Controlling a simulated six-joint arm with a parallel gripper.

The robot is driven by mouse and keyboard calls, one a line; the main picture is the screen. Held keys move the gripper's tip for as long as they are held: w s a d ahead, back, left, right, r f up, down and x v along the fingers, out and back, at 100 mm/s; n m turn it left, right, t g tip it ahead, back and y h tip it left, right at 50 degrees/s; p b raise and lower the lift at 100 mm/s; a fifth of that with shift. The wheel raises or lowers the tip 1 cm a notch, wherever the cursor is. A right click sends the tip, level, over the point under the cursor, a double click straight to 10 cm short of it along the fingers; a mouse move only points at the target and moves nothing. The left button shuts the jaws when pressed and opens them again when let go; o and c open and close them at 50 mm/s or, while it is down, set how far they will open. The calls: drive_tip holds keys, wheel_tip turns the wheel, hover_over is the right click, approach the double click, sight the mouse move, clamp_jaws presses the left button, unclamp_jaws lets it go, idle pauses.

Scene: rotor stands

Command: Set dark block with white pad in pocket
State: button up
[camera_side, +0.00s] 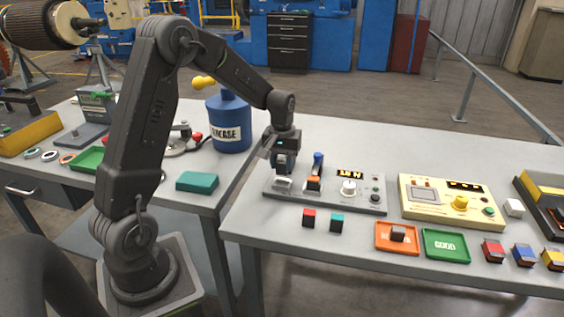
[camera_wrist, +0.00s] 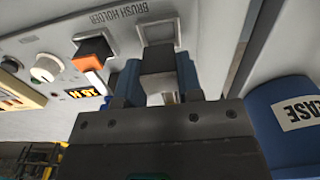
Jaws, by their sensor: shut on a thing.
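My gripper (camera_side: 285,168) points down over the left end of the grey brush-holder panel (camera_side: 345,203) in the side view. In the wrist view, the blue fingers of my gripper (camera_wrist: 158,72) are shut on the dark block (camera_wrist: 157,58). A pale piece (camera_wrist: 168,98) shows at the block's near end, probably its white pad. The pocket (camera_wrist: 156,28), a light square frame near the words BRUSH HOLDER, lies just beyond the block; it also shows below my gripper in the side view (camera_side: 282,184). I cannot tell whether the block's tip is inside it.
Beside the pocket stand an orange-and-dark piece (camera_side: 314,183), a blue-topped lever (camera_side: 318,160) and a white knob (camera_side: 348,188). A blue grease can (camera_side: 229,125) stands behind on the left. In front are red and teal cubes, an orange tray (camera_side: 382,246) with a dark block, and a green tray (camera_side: 446,258).

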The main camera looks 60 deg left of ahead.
sight(282, 174)
drive_tip(key=shift+f, duration=0.15)
drive_tip(key=shift+f, duration=0.6)
drive_tip(key=shift+f, duration=1.4)
idle(1.7)
drive_tip(key=o, duration=1)
drive_tip(key=shift+o, duration=0.5)
drive_tip(key=o, duration=0.4)
